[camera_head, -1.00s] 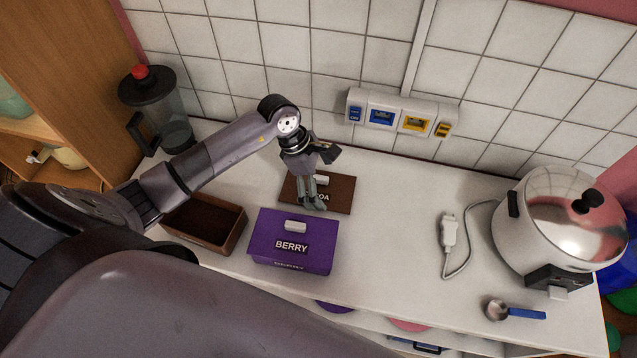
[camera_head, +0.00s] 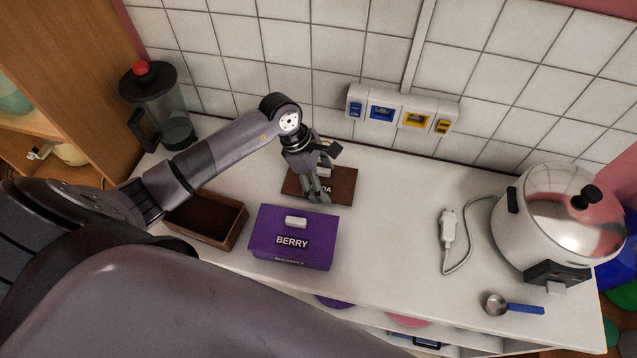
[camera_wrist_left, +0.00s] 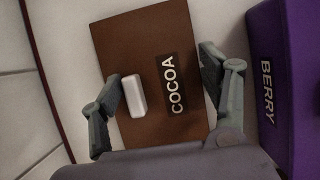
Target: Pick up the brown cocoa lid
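The brown cocoa lid (camera_head: 343,188) lies flat on the white counter, behind the purple berry box (camera_head: 290,246). In the left wrist view the lid (camera_wrist_left: 150,45) shows its COCOA label and a small white handle (camera_wrist_left: 133,95). My left gripper (camera_head: 322,186) is over the lid and partly hides it in the head view. In the left wrist view its two fingers (camera_wrist_left: 164,84) are spread wide, one on each side of the handle, with the handle nearer the left finger. The gripper is open and empty. My right gripper is not in view.
An open brown box (camera_head: 208,221) stands left of the berry box. A blender jug (camera_head: 176,119) is at the back left. A plug with cable (camera_head: 448,231), a metal scoop (camera_head: 497,304) and a silver pot (camera_head: 555,220) are on the right.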

